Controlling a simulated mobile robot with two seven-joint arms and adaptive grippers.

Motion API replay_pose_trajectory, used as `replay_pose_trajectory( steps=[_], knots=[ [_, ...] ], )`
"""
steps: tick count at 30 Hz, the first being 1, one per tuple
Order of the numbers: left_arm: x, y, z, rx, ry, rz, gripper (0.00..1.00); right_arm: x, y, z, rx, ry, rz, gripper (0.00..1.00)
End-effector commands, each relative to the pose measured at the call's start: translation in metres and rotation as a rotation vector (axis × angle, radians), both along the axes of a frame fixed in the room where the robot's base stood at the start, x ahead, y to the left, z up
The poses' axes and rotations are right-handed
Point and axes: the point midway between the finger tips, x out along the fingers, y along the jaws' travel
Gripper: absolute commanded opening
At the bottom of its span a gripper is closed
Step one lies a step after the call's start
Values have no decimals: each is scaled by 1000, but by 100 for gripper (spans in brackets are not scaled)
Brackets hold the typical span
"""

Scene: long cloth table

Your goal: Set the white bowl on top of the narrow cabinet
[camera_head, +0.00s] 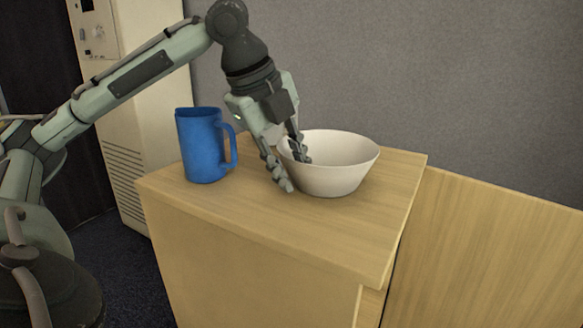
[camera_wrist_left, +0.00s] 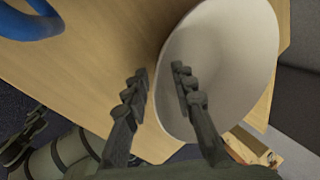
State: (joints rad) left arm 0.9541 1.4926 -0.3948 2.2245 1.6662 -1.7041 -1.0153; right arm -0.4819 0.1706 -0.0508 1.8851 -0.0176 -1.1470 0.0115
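The white bowl (camera_head: 345,178) stands upright on the top of the narrow wooden cabinet (camera_head: 230,225), near its right back part. It also shows in the left wrist view (camera_wrist_left: 245,60). My left gripper (camera_head: 295,174) reaches down at the bowl's left rim. One finger is inside the bowl and the other is outside it. In the left wrist view the fingers (camera_wrist_left: 160,72) are spread, with the rim between them and visible gaps beside it. My right gripper does not show in the head view.
A blue mug (camera_head: 203,150) stands on the cabinet top, left of the bowl, its handle towards my gripper. A lower wooden surface (camera_head: 490,250) adjoins at the right. A grey wall is behind. The front of the cabinet top is clear.

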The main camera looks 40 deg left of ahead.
Motion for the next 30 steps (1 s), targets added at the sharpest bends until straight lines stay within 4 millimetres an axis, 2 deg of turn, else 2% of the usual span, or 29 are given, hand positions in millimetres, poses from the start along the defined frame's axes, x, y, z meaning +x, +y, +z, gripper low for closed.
replay_pose_trajectory(
  steps=[7, 11, 16, 24, 30],
  knots=[
    [0, 0, 1, 0, -1, 0, 26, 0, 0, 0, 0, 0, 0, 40],
    [-1, 0, 10, 0, -2, 0, 26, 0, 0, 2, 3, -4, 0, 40],
    [-13, 2, 41, -2, -5, 1, 26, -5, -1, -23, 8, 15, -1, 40],
    [-35, 5, 94, -3, -7, -2, 26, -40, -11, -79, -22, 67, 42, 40],
    [-42, 7, 107, -2, -4, 1, 26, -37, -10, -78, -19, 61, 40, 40]
  ],
)
